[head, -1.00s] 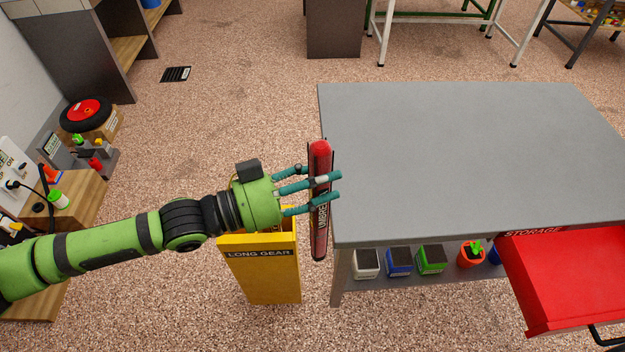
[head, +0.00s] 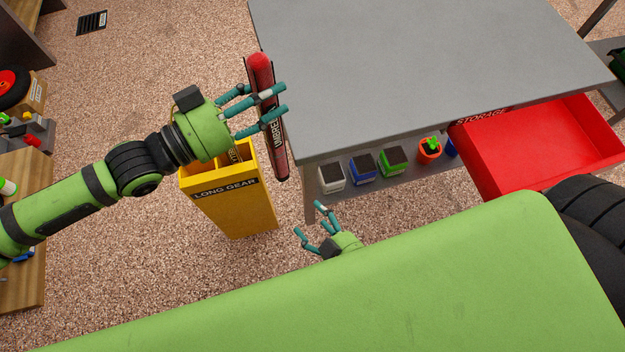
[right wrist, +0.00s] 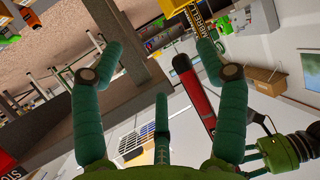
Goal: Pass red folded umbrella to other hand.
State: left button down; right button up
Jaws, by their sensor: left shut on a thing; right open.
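The red folded umbrella (head: 261,72) is held upright, slightly tilted, beside the left edge of the grey table in the head view. My left gripper (head: 270,108) is shut on it around the middle, with fingers covering part of the lettering. My right gripper (head: 311,222) is open and empty, lower and to the right of the umbrella, apart from it. In the right wrist view the umbrella (right wrist: 194,95) shows beyond the right-hand finger, with my left gripper (right wrist: 250,145) at lower right. The open right fingers (right wrist: 160,65) hold nothing.
A yellow bin (head: 233,206) marked LONG GEAR stands below the left gripper. The grey table (head: 410,60) has a bare top. Several small boxes and pots sit on its lower shelf (head: 345,190). An open red drawer (head: 545,145) juts out at right.

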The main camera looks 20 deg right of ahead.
aim_at(282, 143)
notch_tip(282, 143, up, 18)
jog(key=w+t, duration=0.2)
jog(key=t, duration=0.3)
jog(key=shift+y, duration=0.4)
jog(key=x, duration=1.2)
jog(key=shift+a+f, duration=0.2)
jog(key=shift+f, duration=0.1)
jog(key=c, duration=1.4)
pick_arm(q)
jog(key=c, duration=0.6)
grip_release()
